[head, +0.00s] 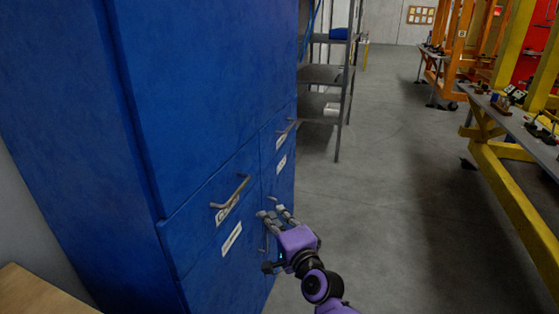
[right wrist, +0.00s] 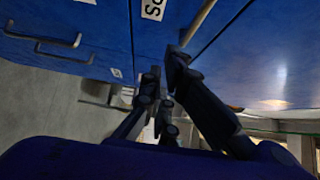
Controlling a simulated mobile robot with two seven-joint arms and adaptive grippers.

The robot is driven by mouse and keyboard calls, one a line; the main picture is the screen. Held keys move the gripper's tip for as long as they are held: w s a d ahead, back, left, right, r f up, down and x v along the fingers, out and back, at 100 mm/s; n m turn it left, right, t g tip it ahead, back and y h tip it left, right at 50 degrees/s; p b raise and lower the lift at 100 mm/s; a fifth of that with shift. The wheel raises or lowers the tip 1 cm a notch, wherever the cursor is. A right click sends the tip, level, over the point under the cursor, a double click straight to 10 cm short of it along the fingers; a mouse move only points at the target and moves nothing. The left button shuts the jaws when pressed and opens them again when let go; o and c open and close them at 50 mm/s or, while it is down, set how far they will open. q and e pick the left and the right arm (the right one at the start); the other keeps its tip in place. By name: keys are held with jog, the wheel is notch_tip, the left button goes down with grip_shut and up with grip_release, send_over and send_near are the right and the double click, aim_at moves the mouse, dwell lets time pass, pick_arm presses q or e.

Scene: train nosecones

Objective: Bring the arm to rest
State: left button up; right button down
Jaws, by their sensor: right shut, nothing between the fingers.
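My right gripper (head: 274,214) is on a purple and black arm that comes in from the bottom of the head view. Its fingers are shut and empty, in front of the lower drawers of a blue cabinet (head: 200,85). In the right wrist view the dark fingers (right wrist: 162,82) reach toward the blue drawer fronts (right wrist: 95,22). A metal handle (right wrist: 198,22) shows close by their tips; I cannot tell whether they touch. My left gripper is in neither view.
Drawer handles (head: 230,191) stick out from the cabinet front. A grey metal shelf (head: 325,75) stands behind the cabinet. A yellow-framed workbench (head: 510,190) with small items is on the right. The grey floor (head: 390,200) between is clear. A wooden top (head: 35,292) shows at bottom left.

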jog(key=s+d+f+n+g+h+p, duration=0.1)
jog(key=s+d+f+n+g+h, duration=0.15)
jog(key=s+d+f+n, duration=0.55)
jog(key=s+d+f+n+g+h+p, duration=0.1)
jog(key=s+d+f+n+h, duration=0.4)
jog(key=s+f, duration=0.6)
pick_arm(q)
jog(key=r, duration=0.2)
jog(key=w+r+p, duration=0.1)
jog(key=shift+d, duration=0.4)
pick_arm(e)
jog(key=s+d+f+g, duration=0.1)
jog(key=s+d+f, duration=0.1)
jog(key=s, duration=0.7)
jog(key=s+d+f+g, duration=0.1)
jog(key=s+d+f, duration=0.2)
jog(key=s, duration=0.6)
jog(key=s+d+f+g, duration=0.2)
jog(key=s+d+f, duration=0.1)
jog(key=s, duration=0.7)
jog(key=shift+d, duration=0.7)
jog(key=shift+s, duration=0.1)
